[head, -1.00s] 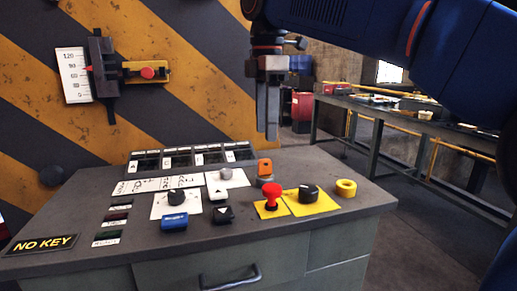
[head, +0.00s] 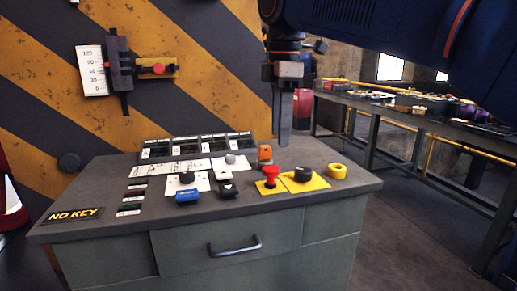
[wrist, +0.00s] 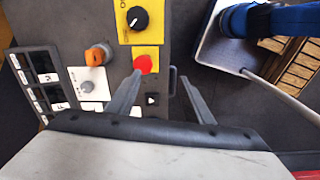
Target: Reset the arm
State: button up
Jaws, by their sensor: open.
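My gripper (head: 284,140) hangs pointing down above the back right of the grey control console (head: 100,206). In the wrist view my gripper (wrist: 166,98) has its two fingers spread apart, with nothing between them. The red mushroom button (wrist: 144,64) shows just beyond the left fingertip, and the black knob on a yellow plate (wrist: 137,19) lies farther off. In the head view the red button (head: 271,174) and black knob (head: 303,173) sit on the console in front of and below my gripper. My blue arm reaches in from the upper right.
An orange switch (head: 265,153), a yellow ring (head: 337,171), a blue button (head: 187,196) and a grey knob (head: 230,158) also stand on the console. A lever gauge (head: 120,72) is on the striped wall. A cluttered workbench (head: 400,113) stands at the right, with open floor before it.

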jog(key=s+d+f+m+t, duration=0.1)
jog(key=s+d+f+m, duration=0.5)
jog(key=d+f, duration=0.2)
jog(key=s+d+f+m+t, duration=0.2)
jog(key=s+d+f+m, duration=0.5)
jog(key=f, duration=0.6)
jog(key=s+d+f+m+t, duration=0.1)
jog(key=s+d+f+m, duration=0.5)
jog(key=d+f, duration=0.3)
jog(key=shift+s+f+m, duration=0.3)
jog(key=shift+s+f, duration=0.2)
jog(key=shift+f, duration=0.35)
